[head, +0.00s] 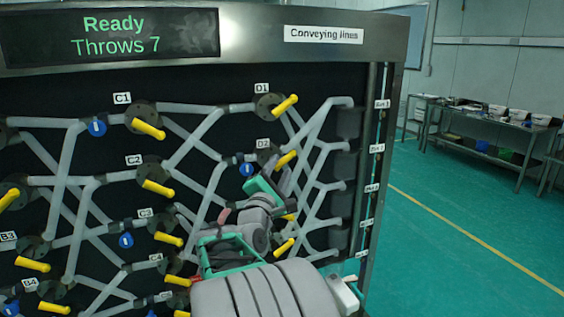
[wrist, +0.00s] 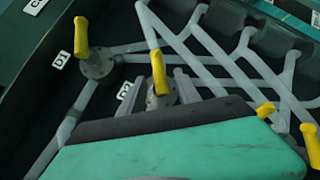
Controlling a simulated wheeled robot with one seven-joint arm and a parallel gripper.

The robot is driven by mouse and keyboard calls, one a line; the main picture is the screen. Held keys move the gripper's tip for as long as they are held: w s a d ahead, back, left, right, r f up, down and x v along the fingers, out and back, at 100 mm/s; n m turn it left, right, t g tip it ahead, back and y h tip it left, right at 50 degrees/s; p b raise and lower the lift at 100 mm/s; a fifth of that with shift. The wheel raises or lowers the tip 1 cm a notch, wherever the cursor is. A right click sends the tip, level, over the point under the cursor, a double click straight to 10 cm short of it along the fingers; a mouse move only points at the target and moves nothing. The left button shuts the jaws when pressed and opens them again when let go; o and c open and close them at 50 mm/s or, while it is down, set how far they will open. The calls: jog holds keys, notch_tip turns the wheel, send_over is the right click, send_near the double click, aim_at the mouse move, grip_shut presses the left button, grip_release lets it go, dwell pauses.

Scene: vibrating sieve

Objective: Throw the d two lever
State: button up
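The D2 lever has a yellow handle (head: 285,160) on a dark round hub, right of the "D2" label (head: 263,143) on the black panel. Its handle also shows upright in the wrist view (wrist: 158,72), beside its label (wrist: 124,90). My gripper (head: 278,183) is just below this handle in the head view and partly overlaps the hub area. In the wrist view its green body with a dark edge (wrist: 185,150) covers the lower part.
The D1 lever (head: 285,105) stands above, and the C2 lever (head: 158,188) is to the left. Grey pipes link the hubs. The display (head: 110,35) reads "Ready, Throws 7". Open green floor (head: 450,225) lies to the right.

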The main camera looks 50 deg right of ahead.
aim_at(281, 166)
jog(key=x, duration=0.3)
jog(key=shift+w+d+p, duration=0.2)
jog(key=shift+d+p, duration=0.1)
grip_shut()
dwell(0.3)
